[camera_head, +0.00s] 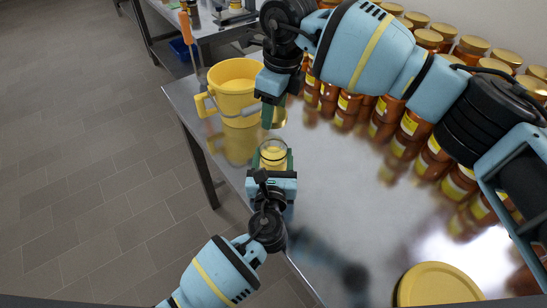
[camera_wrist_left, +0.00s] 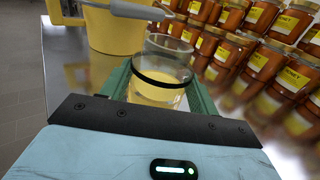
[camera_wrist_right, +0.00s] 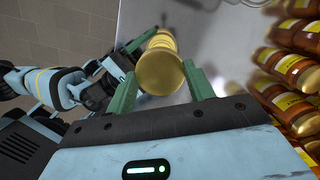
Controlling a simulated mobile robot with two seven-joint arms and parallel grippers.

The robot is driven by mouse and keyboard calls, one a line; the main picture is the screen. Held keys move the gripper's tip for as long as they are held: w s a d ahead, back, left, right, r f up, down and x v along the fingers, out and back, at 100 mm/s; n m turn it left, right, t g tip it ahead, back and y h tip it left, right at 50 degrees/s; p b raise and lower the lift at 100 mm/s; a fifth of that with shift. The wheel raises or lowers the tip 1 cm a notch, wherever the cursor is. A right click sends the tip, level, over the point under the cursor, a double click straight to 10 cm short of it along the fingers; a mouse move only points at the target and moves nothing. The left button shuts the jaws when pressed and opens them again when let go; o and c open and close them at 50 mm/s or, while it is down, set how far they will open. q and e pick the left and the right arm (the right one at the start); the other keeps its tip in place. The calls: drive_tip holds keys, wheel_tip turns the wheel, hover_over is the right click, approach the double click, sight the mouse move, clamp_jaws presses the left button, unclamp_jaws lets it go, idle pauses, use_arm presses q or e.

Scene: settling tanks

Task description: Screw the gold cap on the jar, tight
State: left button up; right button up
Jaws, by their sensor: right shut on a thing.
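The jar (camera_head: 272,156) is clear glass with yellow contents and an open top, upright at the table's left edge. My left gripper (camera_head: 274,160) has its green fingers on both sides of the jar, closed on it; the left wrist view shows the jar (camera_wrist_left: 160,75) between them. My right gripper (camera_head: 271,112) points down just beyond the jar, shut on the gold cap (camera_head: 277,118). The right wrist view shows the cap (camera_wrist_right: 160,72) between its fingertips. In the head view the cap is apart from the jar, and the right fingers partly hide it.
A yellow bucket (camera_head: 235,88) with a grey band stands left of the right gripper. Rows of amber jars with gold lids (camera_head: 410,125) line the table's back and right. A round yellow lid (camera_head: 438,285) lies at the front right. The middle of the steel table (camera_head: 340,200) is clear.

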use_arm(q)
drive_tip(key=c, duration=0.7)
drive_tip(key=shift+o, duration=0.2)
use_arm(e)
hover_over(273, 141)
drive_tip(key=shift+s+d+f, duration=0.1)
drive_tip(key=shift+f, duration=1.15)
drive_tip(key=shift+d+f, duration=0.1)
drive_tip(key=shift+f, duration=1.15)
drive_tip(key=shift+f, duration=0.85)
drive_tip(key=shift+f, duration=0.6)
